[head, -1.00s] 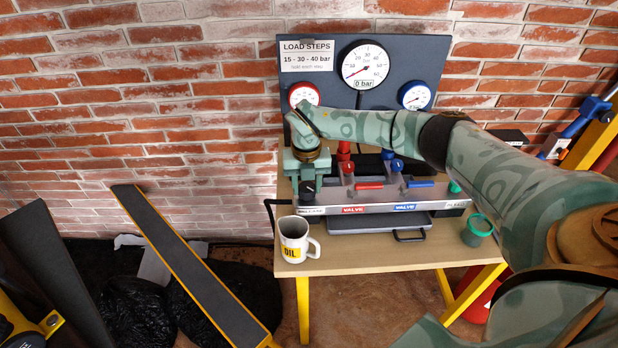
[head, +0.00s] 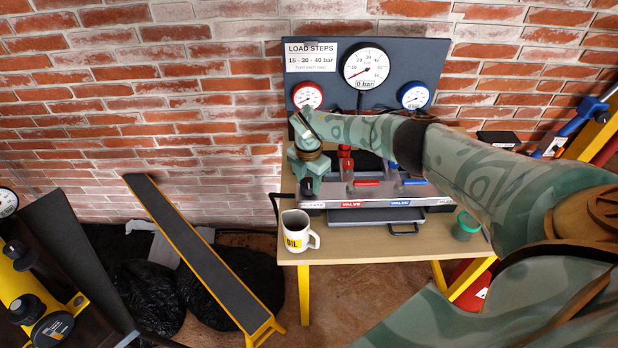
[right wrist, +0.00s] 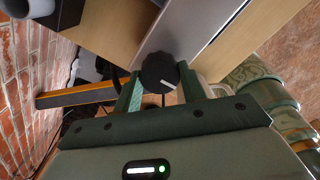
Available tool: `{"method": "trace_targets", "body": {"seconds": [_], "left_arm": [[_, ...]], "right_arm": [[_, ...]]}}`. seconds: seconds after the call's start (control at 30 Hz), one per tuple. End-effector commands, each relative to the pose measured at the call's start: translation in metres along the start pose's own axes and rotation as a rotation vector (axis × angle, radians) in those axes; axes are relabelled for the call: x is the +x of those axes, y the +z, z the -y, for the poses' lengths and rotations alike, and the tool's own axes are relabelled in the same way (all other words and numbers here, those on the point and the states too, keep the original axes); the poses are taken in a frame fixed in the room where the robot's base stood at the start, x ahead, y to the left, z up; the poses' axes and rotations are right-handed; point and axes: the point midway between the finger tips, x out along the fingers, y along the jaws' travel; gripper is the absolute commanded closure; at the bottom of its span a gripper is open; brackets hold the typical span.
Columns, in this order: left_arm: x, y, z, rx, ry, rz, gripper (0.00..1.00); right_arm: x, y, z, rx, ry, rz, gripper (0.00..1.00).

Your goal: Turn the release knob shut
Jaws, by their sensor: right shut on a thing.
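The release knob (right wrist: 159,71) is black with a white pointer line and shows in the right wrist view, at the end of a grey metal panel. My right gripper (right wrist: 158,88) is shut on it, one green finger at each side. In the head view my right gripper (head: 311,187) reaches down at the left end of the valve block (head: 375,202) and hides the knob there. The central gauge (head: 365,66) reads 0 bar. My left gripper is not in view.
On the wooden table (head: 380,248) stand a white OIL mug (head: 298,231) at the front left and a green cup (head: 466,225) at the right. Red (head: 367,183) and blue (head: 413,182) valve handles lie right of my gripper. A long ramp-like plank (head: 205,260) stands left.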

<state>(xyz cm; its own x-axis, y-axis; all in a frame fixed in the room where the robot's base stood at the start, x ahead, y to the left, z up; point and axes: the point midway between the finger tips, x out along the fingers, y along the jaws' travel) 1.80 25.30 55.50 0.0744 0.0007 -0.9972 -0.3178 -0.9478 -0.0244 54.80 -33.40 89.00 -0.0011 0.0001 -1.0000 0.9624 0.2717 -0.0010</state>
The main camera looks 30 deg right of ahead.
Motion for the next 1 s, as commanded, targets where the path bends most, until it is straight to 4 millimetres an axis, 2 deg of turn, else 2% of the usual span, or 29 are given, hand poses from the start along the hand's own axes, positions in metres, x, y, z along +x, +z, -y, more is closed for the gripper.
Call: {"method": "trace_targets", "body": {"seconds": [0.67,0.7,0.73,0.77,1.0], "left_arm": [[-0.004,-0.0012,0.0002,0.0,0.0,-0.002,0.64],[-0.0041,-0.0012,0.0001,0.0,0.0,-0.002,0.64],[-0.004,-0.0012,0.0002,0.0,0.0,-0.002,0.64],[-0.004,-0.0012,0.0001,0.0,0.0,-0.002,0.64],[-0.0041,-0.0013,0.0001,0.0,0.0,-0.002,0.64]], "right_arm": [[-0.0019,0.0014,-0.0015,0.057,0.005,0.002,0.82],[-0.0019,0.0013,-0.0015,0.057,0.005,0.002,0.48],[-0.0018,0.0012,-0.0014,0.057,0.004,0.002,0.4],[-0.0016,0.0012,-0.0013,0.057,0.004,0.002,0.37],[-0.0011,0.0005,-0.0007,0.055,0.002,0.001,0.37]]}}
